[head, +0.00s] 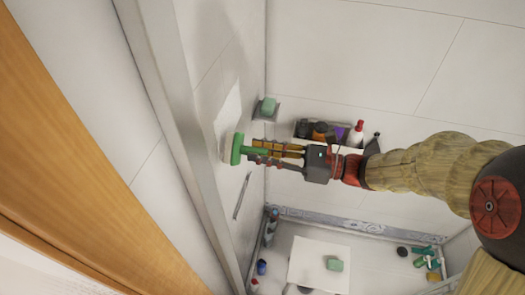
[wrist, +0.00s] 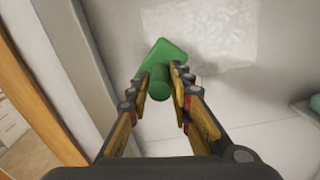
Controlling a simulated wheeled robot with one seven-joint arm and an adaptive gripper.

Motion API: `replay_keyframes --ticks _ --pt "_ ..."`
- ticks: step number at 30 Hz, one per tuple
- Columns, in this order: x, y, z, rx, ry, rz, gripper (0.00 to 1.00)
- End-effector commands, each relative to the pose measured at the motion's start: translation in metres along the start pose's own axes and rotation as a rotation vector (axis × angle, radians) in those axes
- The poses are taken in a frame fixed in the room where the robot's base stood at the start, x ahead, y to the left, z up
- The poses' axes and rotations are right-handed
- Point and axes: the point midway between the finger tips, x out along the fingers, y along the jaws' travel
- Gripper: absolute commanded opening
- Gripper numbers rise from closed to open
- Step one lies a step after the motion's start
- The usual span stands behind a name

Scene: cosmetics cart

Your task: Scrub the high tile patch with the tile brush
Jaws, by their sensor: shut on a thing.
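The green tile brush (head: 237,149) is in my gripper (head: 259,150), its head toward the left wall and its handle toward me. The high tile patch (head: 229,108) is a pale square on that wall. In the wrist view, my gripper (wrist: 172,88) is shut on the green handle of the brush (wrist: 166,55). There the brush head overlaps the lower left part of the whitish, mottled patch (wrist: 225,35). The head is at or very close to the wall; I cannot tell whether the bristles touch, as they are hidden.
A corner shelf holds a green block (head: 268,105). Several bottles (head: 357,133) stand on another shelf behind my arm. A metal bar (head: 242,196) is on the left wall below the brush. A white stool (head: 318,262) bears a green block. A metal frame edge (head: 165,110) stands left.

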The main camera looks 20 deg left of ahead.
Motion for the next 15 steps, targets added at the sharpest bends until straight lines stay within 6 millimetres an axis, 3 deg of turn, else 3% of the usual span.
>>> replay_keyframes --ticks 15 --pt "0.0054 0.0 0.0002 -0.001 0.0 0.001 0.01"
